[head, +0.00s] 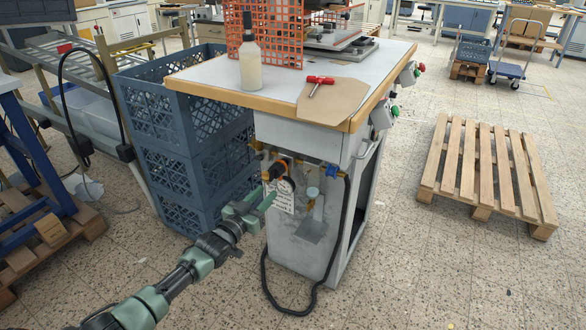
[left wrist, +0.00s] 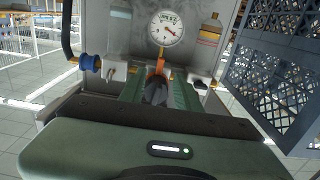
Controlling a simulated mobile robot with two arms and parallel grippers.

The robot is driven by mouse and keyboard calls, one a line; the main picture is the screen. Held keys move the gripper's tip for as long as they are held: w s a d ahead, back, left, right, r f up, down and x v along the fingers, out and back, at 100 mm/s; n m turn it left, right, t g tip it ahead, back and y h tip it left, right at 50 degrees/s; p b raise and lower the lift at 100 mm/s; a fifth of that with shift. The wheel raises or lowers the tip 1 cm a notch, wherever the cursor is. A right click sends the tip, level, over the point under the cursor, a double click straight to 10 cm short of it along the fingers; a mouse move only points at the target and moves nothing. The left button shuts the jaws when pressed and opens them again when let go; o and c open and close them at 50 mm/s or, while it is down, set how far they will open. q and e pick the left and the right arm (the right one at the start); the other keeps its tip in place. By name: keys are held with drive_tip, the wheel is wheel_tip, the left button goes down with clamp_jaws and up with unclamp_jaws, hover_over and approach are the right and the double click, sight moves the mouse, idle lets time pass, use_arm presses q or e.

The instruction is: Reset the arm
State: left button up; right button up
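My left gripper (head: 259,203) reaches in from the lower left to the front of the grey machine stand (head: 305,245). Its two green fingers are spread apart, and they also show in the left wrist view (left wrist: 157,92). A black and orange knob (head: 278,170) sits on the stand's front, just beyond the fingertips. In the left wrist view the knob (left wrist: 155,88) appears between the fingers, with a gap on each side; I cannot tell whether anything touches. A round pressure gauge (left wrist: 166,28) is above it. My right gripper is not in view.
Stacked blue crates (head: 170,125) stand close left of the machine stand. A black hose (head: 265,285) loops to the floor in front. A bottle (head: 250,65) and a red-handled tool (head: 319,82) are on the tabletop. A wooden pallet (head: 485,170) lies right, with clear floor in front.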

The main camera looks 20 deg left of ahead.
use_arm(q)
drive_tip(key=s+d+f+g+y+p, duration=0.15)
drive_tip(key=s+f+g+p, duration=0.3)
drive_tip(key=s+f, duration=0.85)
drive_tip(key=s+d+f+g+p, duration=0.3)
drive_tip(key=s+f+g+p, duration=0.15)
drive_tip(key=s+f, duration=0.9)
drive_tip(key=s+d+f+g+p, duration=0.1)
drive_tip(key=s+d+f+g, duration=0.1)
drive_tip(key=s, duration=0.9)
drive_tip(key=s+d+f+m+g+p, duration=0.1)
drive_tip(key=s+d+f+g+p, duration=0.1)
drive_tip(key=s, duration=0.9)
drive_tip(key=s+d+f+g+p, duration=0.2)
drive_tip(key=s+d+f+g, duration=0.2)
drive_tip(key=s, duration=0.7)
drive_tip(key=shift+d+f+m, duration=0.3)
drive_tip(key=shift+d+f, duration=0.35)
drive_tip(key=shift+f, duration=0.15)
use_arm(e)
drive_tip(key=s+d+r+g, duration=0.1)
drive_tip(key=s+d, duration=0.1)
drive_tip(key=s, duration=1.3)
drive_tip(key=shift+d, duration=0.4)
use_arm(q)
drive_tip(key=shift+w, duration=0.1)
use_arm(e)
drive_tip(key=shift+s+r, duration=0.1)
